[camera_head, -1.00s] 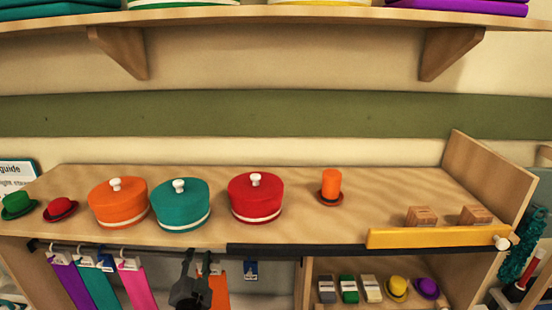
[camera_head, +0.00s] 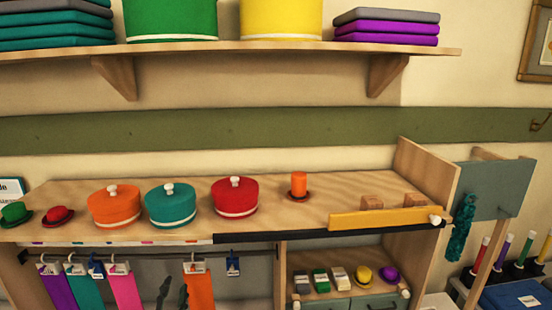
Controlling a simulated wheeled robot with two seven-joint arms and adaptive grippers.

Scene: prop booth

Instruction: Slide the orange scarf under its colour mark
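The orange scarf (camera_head: 200,291) hangs from a white-tagged hanger on the dark rail (camera_head: 140,255) under the counter. Its lower end is cut off by the picture's bottom edge. A pale strip (camera_head: 120,242) with small coloured marks runs along the counter's front edge above the rail; the marks are too small to tell apart surely. My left gripper (camera_head: 173,294) shows as two dark fingers at the bottom, spread with a gap between them, just left of the orange scarf. It appears empty. My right gripper is not in view.
Purple (camera_head: 59,291), teal (camera_head: 86,290) and pink (camera_head: 126,291) scarves hang left on the same rail. Blue clips (camera_head: 233,264) hang there too. Hats, round boxes and a yellow bar (camera_head: 385,218) occupy the counter. The rail is bare between the pink and orange scarves.

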